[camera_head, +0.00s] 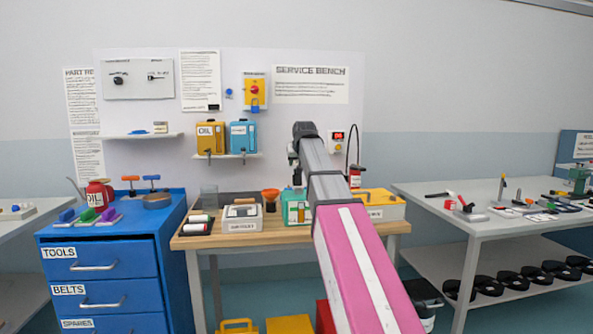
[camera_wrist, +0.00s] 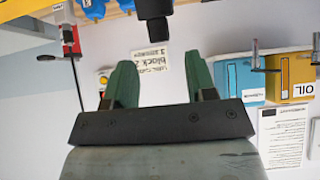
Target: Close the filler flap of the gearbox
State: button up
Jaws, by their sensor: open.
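A teal box (camera_head: 297,207), which looks like the gearbox, stands on the wooden service bench (camera_head: 222,234), partly hidden behind my arm. I cannot make out its filler flap or tell whether the flap is open. My gripper (camera_wrist: 160,78) shows in the wrist view with its two green fingers apart and nothing between them. A black part (camera_wrist: 152,22) shows beyond the fingertips, near the top of that view. In the head view my arm reaches over the bench, and its fingertips are not clearly visible.
A blue drawer cabinet (camera_head: 105,270) stands left.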

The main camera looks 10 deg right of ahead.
aim_at(297, 177)
jog(key=x, duration=0.6)
grip_shut()
